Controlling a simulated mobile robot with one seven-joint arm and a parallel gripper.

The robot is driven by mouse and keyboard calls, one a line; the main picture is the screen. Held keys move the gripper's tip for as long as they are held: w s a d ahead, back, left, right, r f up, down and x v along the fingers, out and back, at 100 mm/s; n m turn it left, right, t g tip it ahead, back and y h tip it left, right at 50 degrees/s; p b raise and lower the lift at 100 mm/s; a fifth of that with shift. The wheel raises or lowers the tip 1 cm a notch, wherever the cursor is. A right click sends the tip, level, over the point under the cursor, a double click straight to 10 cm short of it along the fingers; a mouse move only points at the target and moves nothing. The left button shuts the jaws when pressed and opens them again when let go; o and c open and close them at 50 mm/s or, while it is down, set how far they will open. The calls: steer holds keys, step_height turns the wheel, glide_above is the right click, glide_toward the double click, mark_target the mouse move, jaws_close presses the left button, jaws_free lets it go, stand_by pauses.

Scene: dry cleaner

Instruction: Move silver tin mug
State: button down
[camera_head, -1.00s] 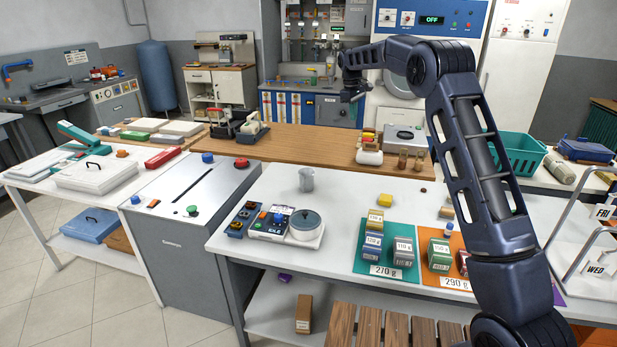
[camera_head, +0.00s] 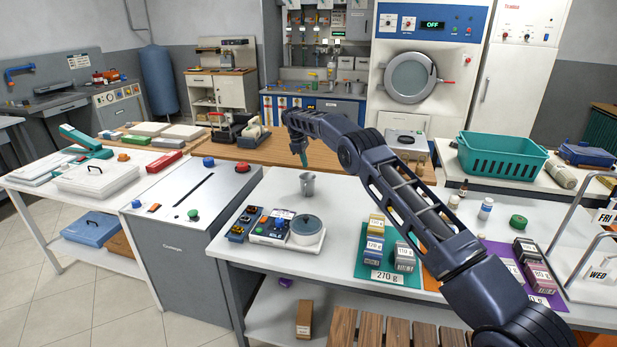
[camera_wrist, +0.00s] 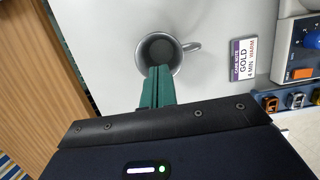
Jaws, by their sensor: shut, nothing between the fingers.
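The silver tin mug (camera_head: 307,185) stands upright on the white table (camera_head: 265,190), behind the scale. In the wrist view the mug (camera_wrist: 142,48) is seen from above, its mouth open to the camera and its handle to the right. My gripper (camera_head: 303,160) is above the mug in the head view, pointing down. In the wrist view its green fingers (camera_wrist: 158,76) are together, with nothing between them, and their tips overlap the near rim of the mug. I cannot tell whether they touch it.
A scale (camera_head: 298,232) with a round pan stands in front of the mug. A card reading GOLD (camera_wrist: 252,58) lies to the mug's right in the wrist view. Labelled weight blocks sit on a green mat (camera_head: 362,262). The table around the mug is mostly clear.

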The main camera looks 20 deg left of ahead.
steer(key=x, duration=0.9)
steer(key=shift+d+f, duration=0.1)
steer(key=shift+f, duration=0.25)
steer(key=d, duration=2)
steer(key=shift+d, duration=0.25)
steer(key=shift+r, duration=0.1)
